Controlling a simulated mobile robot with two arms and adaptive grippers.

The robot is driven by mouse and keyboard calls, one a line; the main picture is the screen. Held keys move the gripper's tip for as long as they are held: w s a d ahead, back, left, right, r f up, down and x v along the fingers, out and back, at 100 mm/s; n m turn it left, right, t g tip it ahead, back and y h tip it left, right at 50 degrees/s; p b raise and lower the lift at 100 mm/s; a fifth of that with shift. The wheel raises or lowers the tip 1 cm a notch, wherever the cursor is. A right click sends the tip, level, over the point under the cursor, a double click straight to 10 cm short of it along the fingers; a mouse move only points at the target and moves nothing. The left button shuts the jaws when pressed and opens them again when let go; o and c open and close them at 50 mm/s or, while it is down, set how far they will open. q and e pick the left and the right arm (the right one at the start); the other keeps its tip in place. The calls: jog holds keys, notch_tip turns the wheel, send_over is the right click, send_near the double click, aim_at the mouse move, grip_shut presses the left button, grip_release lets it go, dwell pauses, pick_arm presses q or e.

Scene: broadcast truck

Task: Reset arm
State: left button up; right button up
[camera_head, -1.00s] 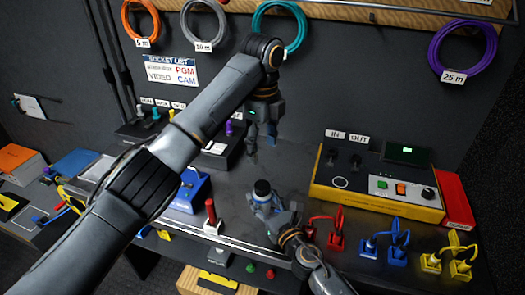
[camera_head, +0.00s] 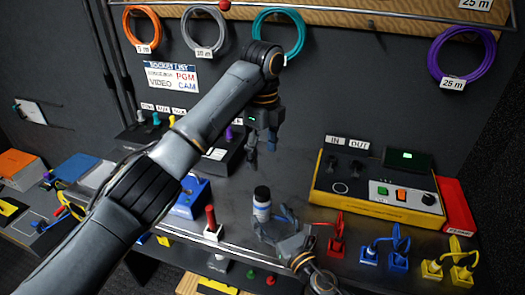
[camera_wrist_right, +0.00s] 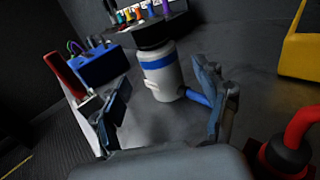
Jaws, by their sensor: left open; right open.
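A small white bottle with a black cap and a blue band (camera_head: 262,207) stands upright on the dark worktop; it shows large in the right wrist view (camera_wrist_right: 160,75). My right gripper (camera_head: 273,226) is open just in front of the bottle. In the right wrist view its two fingers (camera_wrist_right: 160,112) stand apart with nothing gripped, the bottle just beyond them; whether a finger touches it I cannot tell. My left arm crosses the head view from lower left. My left gripper (camera_head: 262,150) hangs open and empty, pointing down, above the back of the worktop.
A yellow-edged control box (camera_head: 375,205) stands at right, with red (camera_head: 336,247), blue (camera_head: 368,256) and yellow (camera_head: 432,272) plugs in front. A red plunger-like item (camera_head: 211,218) and blue box (camera_head: 195,192) stand left of the bottle. Cable coils hang behind.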

jog(key=shift+v, duration=1.1)
